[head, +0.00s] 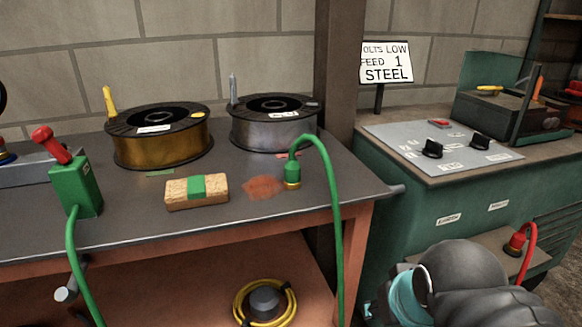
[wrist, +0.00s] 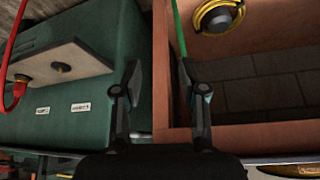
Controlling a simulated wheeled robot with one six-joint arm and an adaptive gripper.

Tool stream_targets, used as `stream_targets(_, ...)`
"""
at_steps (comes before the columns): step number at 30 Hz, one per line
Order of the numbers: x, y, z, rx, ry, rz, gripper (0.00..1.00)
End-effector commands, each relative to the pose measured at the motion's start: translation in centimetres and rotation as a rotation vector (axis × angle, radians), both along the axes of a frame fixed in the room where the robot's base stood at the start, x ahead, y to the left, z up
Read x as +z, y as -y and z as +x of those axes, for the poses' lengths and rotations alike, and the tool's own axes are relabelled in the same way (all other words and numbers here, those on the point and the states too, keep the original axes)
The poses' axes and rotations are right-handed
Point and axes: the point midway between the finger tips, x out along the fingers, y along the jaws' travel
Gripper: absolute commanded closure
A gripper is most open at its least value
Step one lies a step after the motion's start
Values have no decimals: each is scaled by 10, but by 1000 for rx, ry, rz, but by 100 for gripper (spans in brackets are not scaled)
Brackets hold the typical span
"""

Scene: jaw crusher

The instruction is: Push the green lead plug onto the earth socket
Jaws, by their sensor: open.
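The green lead plug (head: 292,172) stands upright on the bench top near its right front edge. It has a brass-coloured lower end, and its green cable (head: 333,190) arches over and hangs down in front of the bench. In the wrist view, a dark round socket (wrist: 62,68), which looks like the earth socket, sits on a pale panel beside a red plug (wrist: 18,88). In the head view my arm hides that socket. My gripper (wrist: 163,88) is open and empty, away from the plug, with its fingers over the gap between the green machine and the bench.
A yellow cable coil (head: 240,300) lies on the lower shelf. The green machine (head: 400,195) stands right, with a red lead (head: 530,245). A post rises behind the bench.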

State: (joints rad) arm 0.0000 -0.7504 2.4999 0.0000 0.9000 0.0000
Motion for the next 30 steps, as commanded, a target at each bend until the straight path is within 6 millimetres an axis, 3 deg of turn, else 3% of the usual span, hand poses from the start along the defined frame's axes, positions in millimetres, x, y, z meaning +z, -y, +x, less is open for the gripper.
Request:
stream_targets(2,0,0,0,0,0,0,58)
stream_targets(5,2,0,1,-5,-2,4,40)
stream_targets(8,15,-2,8,-43,-16,28,40)
stream_targets(14,82,-16,49,-276,-99,156,40)
stream_targets(21,171,-48,112,-693,-235,309,40)
stream_targets(30,248,-97,179,-1239,-353,397,40)
